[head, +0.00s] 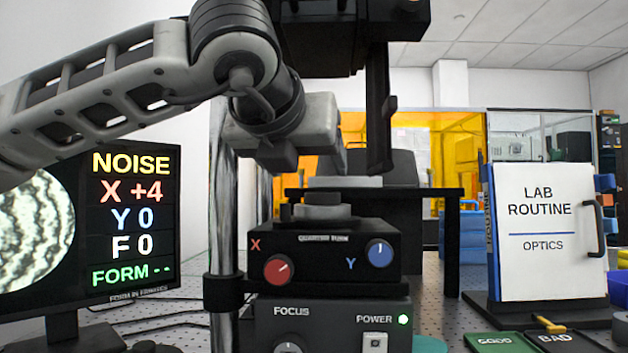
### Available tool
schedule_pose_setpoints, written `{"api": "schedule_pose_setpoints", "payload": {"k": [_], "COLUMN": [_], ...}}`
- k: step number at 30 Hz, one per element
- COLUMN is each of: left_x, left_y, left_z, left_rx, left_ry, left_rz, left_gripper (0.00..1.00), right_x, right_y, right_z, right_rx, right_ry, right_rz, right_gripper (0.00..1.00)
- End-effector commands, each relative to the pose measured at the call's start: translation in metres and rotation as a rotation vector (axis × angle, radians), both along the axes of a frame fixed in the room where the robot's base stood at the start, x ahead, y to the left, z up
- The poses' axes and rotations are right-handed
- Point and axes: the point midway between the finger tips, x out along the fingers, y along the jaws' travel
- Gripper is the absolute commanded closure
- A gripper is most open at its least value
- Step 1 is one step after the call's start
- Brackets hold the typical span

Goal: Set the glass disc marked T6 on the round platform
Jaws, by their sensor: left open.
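The round platform (323,211) is a pale grey stage on top of a black box (325,254) with a red X knob (279,269) and a blue Y knob (379,253). My left gripper (303,160) reaches in from the left, open, just above and behind the platform's left side in the picture. A flat pale piece (345,182) shows just above the platform; I cannot tell whether it is a disc. No T6 mark is legible. My right gripper is out of view.
A monitor (128,224) at left shows fringes, X +4, Y 0, F 0. A steel post (223,180) and black upper housing crowd the platform. A focus and power unit (335,325) stands below. GOOD (494,341) and BAD (556,338) trays and a LAB ROUTINE board (545,270) are at right.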

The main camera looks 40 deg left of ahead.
Motion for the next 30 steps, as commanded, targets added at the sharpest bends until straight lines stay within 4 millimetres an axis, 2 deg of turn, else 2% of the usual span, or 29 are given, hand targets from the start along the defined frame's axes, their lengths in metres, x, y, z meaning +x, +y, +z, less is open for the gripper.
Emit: {"api": "schedule_pose_setpoints", "payload": {"k": [3, 9, 30], "left_x": [-0.016, -0.028, -0.029], "left_y": [-0.009, -0.016, -0.016], "left_z": [0.008, 0.013, 0.013], "left_rx": [0.002, 0.001, 0.0], "left_ry": [-0.004, 0.002, 0.001], "left_rz": [0.0, 0.001, 0.0], "left_gripper": [0.29, 0.29, 0.29], "right_x": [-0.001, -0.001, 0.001], "right_y": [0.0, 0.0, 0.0], "right_z": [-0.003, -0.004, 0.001], "right_rx": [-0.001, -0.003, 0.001], "right_ry": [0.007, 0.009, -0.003], "right_rz": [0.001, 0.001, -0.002], "right_gripper": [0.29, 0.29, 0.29]}}
